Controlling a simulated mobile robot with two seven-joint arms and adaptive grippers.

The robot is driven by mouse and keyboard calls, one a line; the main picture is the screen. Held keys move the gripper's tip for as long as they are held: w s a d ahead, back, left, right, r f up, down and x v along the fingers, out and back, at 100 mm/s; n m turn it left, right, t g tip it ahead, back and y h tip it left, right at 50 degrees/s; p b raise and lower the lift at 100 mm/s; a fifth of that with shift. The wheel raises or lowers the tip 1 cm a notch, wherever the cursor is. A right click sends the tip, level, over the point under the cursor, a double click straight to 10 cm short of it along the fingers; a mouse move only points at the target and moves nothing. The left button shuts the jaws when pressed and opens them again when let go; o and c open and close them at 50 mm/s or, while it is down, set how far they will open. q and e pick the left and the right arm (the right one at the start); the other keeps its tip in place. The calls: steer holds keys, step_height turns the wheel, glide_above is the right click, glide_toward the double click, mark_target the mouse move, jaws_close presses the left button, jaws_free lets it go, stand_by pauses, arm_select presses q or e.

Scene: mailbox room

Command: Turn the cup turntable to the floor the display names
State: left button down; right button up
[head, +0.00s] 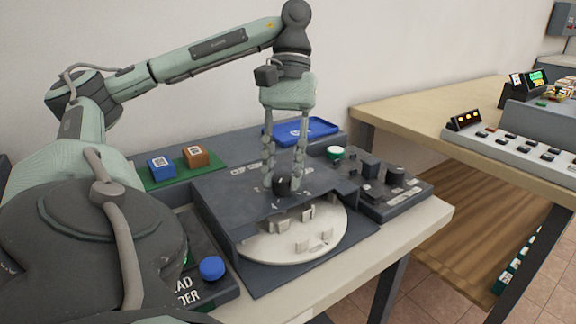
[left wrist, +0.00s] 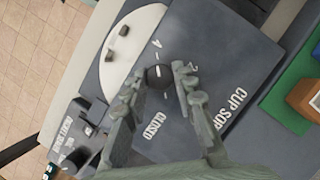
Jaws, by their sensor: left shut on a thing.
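The cup turntable (head: 325,232) is a round white disc with several small raised pieces, half under a dark grey housing marked CUP SOR… (head: 232,188). A dark round knob (head: 282,186) stands on the housing's top; in the left wrist view the knob (left wrist: 158,76) has a light pointer line. In the left wrist view the disc (left wrist: 130,45) shows beyond the knob. My right gripper is not in view.
A blue box (head: 161,167) and a brown box (head: 196,156) stand on a green mat. A blue tray (head: 318,131) lies behind. A dark device (head: 385,180) sits right of the housing.

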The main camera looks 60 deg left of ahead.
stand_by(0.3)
arm_select(q)
steer(key=c, duration=1.2)
jaws_free()
steer(key=shift+d, duration=0.1)
